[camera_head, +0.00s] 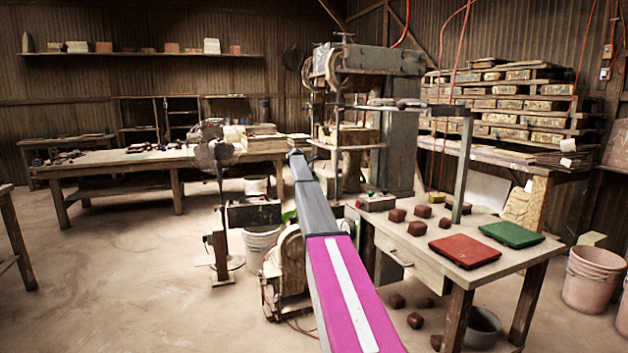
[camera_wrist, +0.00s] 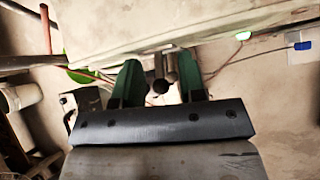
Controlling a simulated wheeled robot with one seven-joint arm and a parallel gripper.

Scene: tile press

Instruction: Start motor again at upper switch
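A tile press (camera_head: 360,65) stands at the middle back, tall and worn, with a frame and a heavy column. In the wrist view my gripper (camera_wrist: 158,82) has two green fingers standing apart. Small dark round ends show between them; I cannot tell what they belong to.
The workbench (camera_head: 497,242) at right holds several dark clay blocks, a red tile (camera_head: 464,250) and a green tile (camera_head: 511,234). Stacked boards (camera_head: 510,105) stand behind. A white bucket (camera_head: 261,243) stands left of my arm. The floor at left is open.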

